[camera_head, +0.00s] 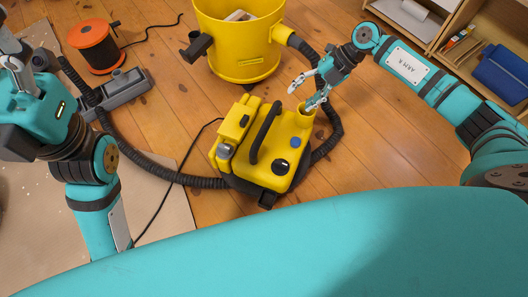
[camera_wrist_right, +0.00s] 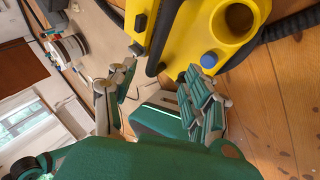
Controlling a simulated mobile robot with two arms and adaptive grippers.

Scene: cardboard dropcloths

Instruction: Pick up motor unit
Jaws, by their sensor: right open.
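The motor unit (camera_head: 284,180) is a yellow box with a black arched handle (camera_head: 262,135), resting on the wood floor. My right gripper (camera_head: 304,94) is open and empty, above the unit's round socket at its far right corner. In the right wrist view, the motor unit (camera_wrist_right: 190,35) lies ahead, and the handle (camera_wrist_right: 166,33) appears in line with the gap between the open fingers (camera_wrist_right: 162,62). It looks beyond the fingertips, not gripped. My left gripper (camera_head: 18,82) is at the left edge, partly cut off, away from the unit; its jaw state is unclear.
A yellow drum (camera_head: 243,65) stands behind the unit. A black hose (camera_head: 175,178) loops around it to a grey floor head (camera_head: 122,90). A wooden shelf (camera_head: 455,55) stands at the right.

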